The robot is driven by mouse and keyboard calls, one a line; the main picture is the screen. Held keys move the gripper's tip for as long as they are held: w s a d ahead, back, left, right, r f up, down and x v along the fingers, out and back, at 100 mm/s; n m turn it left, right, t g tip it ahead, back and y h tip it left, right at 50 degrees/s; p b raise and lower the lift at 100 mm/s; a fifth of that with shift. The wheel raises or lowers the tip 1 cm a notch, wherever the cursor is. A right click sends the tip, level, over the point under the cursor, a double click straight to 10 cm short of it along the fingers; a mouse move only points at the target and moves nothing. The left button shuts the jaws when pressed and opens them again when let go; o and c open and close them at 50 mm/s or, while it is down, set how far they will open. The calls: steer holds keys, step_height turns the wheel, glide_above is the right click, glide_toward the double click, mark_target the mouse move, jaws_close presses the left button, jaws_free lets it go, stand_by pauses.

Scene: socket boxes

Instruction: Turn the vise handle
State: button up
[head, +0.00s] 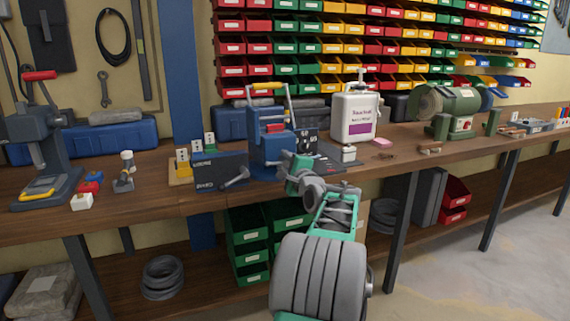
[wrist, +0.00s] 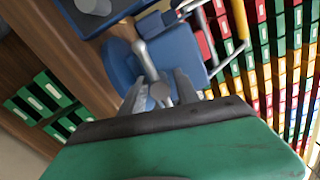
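The blue vise (head: 268,150) stands on the wooden bench near its front edge, and its blue body fills the upper middle of the wrist view (wrist: 190,45). Its grey handle bar (wrist: 147,62) runs from the vise toward my gripper and ends in a round knob. My gripper (wrist: 160,90) has its two grey fingers on either side of the bar's end, apart from each other. Whether they touch the bar is unclear. In the head view my green gripper (head: 292,166) is at the vise's right front, and the fingers are mostly hidden.
A dark box with a grey lever (head: 236,178) is left of the vise. A white bottle (head: 354,117) and a green grinder (head: 452,113) stand to the right. Green bins (head: 247,240) sit below the bench.

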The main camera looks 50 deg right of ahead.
jaws_close()
steer(key=shift+f+n, duration=0.1)
steer(key=shift+n, duration=0.2)
stand_by(0.3)
